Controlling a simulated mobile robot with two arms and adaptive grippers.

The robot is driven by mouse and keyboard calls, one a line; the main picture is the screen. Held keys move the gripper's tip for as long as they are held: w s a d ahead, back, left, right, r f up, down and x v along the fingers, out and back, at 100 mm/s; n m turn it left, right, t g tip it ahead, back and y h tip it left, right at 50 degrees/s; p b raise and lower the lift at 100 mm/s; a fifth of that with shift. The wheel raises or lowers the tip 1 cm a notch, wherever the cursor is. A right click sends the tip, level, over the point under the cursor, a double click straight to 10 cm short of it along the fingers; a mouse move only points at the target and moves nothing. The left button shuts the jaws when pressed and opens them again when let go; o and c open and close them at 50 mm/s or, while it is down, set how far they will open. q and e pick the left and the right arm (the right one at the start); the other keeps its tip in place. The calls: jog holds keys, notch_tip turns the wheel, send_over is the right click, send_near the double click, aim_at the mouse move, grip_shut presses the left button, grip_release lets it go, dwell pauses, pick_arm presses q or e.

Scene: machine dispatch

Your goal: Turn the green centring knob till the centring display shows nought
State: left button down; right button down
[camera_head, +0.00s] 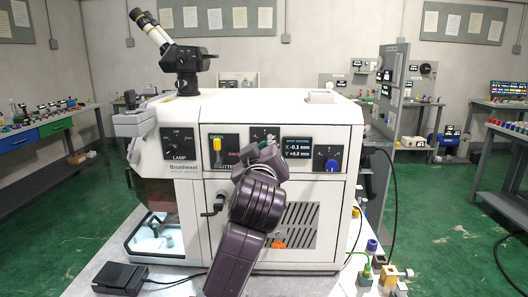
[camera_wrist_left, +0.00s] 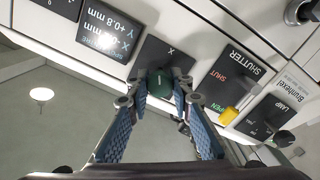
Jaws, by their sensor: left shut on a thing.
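The green centring knob (camera_wrist_left: 160,83) sits on a dark panel marked X on the machine's white front. In the wrist view, my left gripper (camera_wrist_left: 159,98) has its two fingers on either side of the knob and is shut on it. In the head view, my left gripper (camera_head: 263,153) and its arm hide the knob. The centring display (camera_head: 298,149) right of the gripper reads X -0.1 mm and Y +0.8 mm. The display also shows upside down in the wrist view (camera_wrist_left: 107,29). My right gripper is in neither view.
A blue knob (camera_head: 326,160) is right of the display. Left of the gripper are the yellow shutter lever (camera_head: 217,151) and the lamp knob (camera_head: 180,145). A black handle (camera_head: 213,206) juts out below. A foot pedal (camera_head: 120,277) lies at the front left.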

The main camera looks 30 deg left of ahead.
pick_arm(q)
jog(key=shift+n, duration=0.5)
jog(key=c, duration=1.7)
grip_release()
jog(key=shift+s, duration=0.1)
jog(key=v, duration=0.7)
jog(key=shift+s+d, duration=0.1)
jog(key=shift+s, duration=0.1)
jog(key=shift+f, duration=0.15)
